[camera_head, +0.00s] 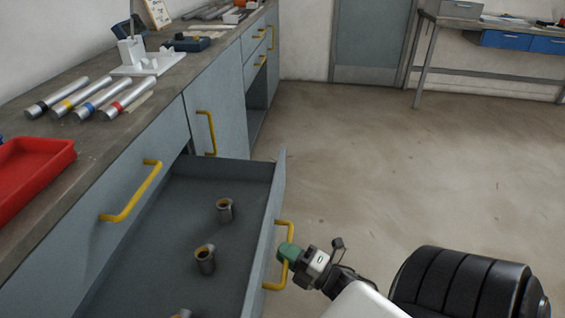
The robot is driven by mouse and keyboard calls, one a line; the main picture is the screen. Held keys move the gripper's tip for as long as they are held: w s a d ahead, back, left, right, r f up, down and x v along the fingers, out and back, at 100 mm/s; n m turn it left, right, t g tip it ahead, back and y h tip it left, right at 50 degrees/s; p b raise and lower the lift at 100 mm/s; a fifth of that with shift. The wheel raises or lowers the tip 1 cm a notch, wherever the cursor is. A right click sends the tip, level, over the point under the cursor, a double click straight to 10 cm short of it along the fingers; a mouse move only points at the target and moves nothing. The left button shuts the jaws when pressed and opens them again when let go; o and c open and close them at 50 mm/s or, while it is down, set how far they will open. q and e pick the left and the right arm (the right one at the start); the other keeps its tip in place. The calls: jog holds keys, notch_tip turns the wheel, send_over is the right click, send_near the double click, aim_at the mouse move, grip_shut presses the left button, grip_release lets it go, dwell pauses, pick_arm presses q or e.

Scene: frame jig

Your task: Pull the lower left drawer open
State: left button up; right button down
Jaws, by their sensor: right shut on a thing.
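The lower left drawer (150,262) is pulled far out from the grey-blue cabinet, and its inside shows. Its front panel faces right, with a yellow bar handle (284,228) on it. My right gripper (288,252) has green fingertips and is shut on that handle, near its middle. Two short metal cups (224,210) (205,259) stand in the drawer, and part of another (182,314) shows at the bottom edge. My left gripper is not in view.
Above the open drawer is a shut drawer with a yellow handle (132,192). The worktop (150,115) holds a red tray (35,172), several metal tubes and a white fixture (140,60). A cabinet door (212,100) stands beyond. The floor (410,160) to the right is clear.

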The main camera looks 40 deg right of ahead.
jog(key=c, duration=1.1)
grip_release()
jog(key=v, duration=1.1)
